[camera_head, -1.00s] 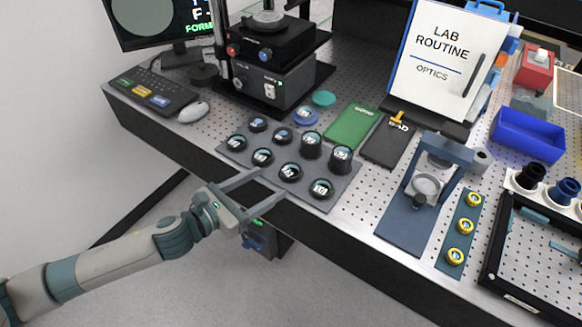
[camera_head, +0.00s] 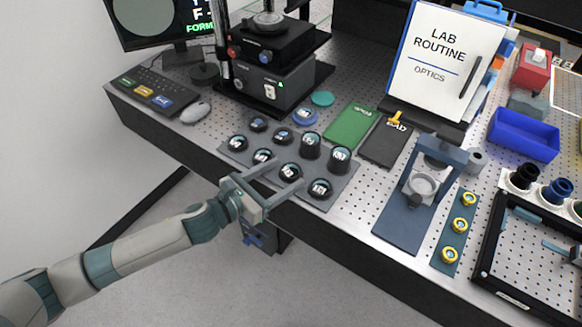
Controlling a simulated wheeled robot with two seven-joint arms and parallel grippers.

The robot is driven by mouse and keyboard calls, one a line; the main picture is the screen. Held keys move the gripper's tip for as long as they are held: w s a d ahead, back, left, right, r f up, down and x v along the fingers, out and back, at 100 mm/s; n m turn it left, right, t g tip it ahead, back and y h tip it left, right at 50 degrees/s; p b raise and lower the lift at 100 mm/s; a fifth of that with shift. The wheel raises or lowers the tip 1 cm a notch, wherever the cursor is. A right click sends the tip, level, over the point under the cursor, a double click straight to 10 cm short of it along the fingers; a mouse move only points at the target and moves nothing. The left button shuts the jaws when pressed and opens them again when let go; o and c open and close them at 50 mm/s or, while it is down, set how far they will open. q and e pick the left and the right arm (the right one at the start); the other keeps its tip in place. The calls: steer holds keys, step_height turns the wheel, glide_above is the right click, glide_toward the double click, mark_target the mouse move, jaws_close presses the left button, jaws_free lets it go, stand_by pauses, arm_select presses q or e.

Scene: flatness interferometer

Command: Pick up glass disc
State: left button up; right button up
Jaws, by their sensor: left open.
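Several round glass-topped discs in short black cups stand on a grey tray (camera_head: 333,199) near the bench's front edge, some cups taller than others. Which one is the task's glass disc I cannot tell. My left gripper (camera_head: 289,174) is open, its two fingers reaching over the tray's front edge. A front-row disc (camera_head: 289,171) shows between the fingertips, and another disc (camera_head: 320,187) lies just right of the right finger. Whether the fingers touch any cup is unclear. My right gripper is not in view.
An instrument with a black stage (camera_head: 270,55) stands behind the tray. Green (camera_head: 349,127) and black (camera_head: 387,143) pads lie to the right, then a blue-grey stand (camera_head: 405,222), a strip of gold-ringed parts (camera_head: 456,240) and a blue bin (camera_head: 524,136).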

arm_select(q)
steer(key=shift+x, duration=0.85)
steer(key=shift+w+f, duration=0.1)
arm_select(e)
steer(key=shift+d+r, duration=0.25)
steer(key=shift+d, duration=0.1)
arm_select(q)
steer(key=c, duration=1.3)
steer(key=shift+o, duration=0.2)
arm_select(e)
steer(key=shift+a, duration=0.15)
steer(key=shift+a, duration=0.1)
